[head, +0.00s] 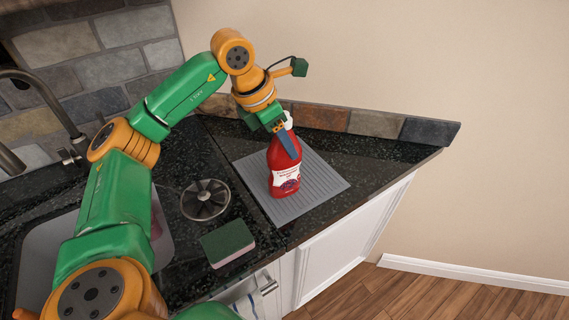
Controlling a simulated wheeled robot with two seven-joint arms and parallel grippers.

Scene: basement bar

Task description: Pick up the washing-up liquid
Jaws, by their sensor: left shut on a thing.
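The washing-up liquid (285,180) is a red bottle with a white cap and a white label. It stands upright, or nearly so, over the grey ribbed mat (325,184) on the dark counter. I cannot tell whether its base touches the mat. My left gripper (284,138) reaches down from above and is shut on the upper part of the bottle. The gripper's fingers hide part of the bottle's neck and shoulder. My right gripper is not in view.
A green and pink sponge (227,242) lies near the counter's front edge. A round dark strainer-like disc (205,201) lies behind it. The sink (40,262) and tap (45,95) are at the left. A low stone ledge (375,123) runs along the wall.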

